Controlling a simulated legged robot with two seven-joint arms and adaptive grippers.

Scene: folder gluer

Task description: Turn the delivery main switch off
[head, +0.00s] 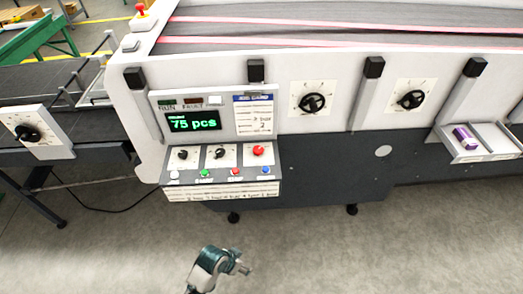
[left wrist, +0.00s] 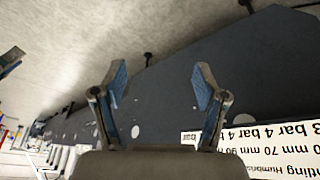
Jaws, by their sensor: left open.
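A black rotary knob on a white plate (head: 27,132) is at the far left, on the conveyor section. Two smaller black knobs (head: 183,154) (head: 220,153) sit on the control box beside a red button (head: 258,151). I cannot read which knob is the delivery main switch. My left gripper (head: 243,268) is low in front of the machine, below and apart from the control box. In the left wrist view its fingers (left wrist: 160,85) are spread with nothing between them. My right gripper is not in view.
The control box has a green display (head: 193,122) and several coloured buttons. A tray (head: 485,155) holds a purple item at the right. A cable lies on the floor at left. The floor in front is clear.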

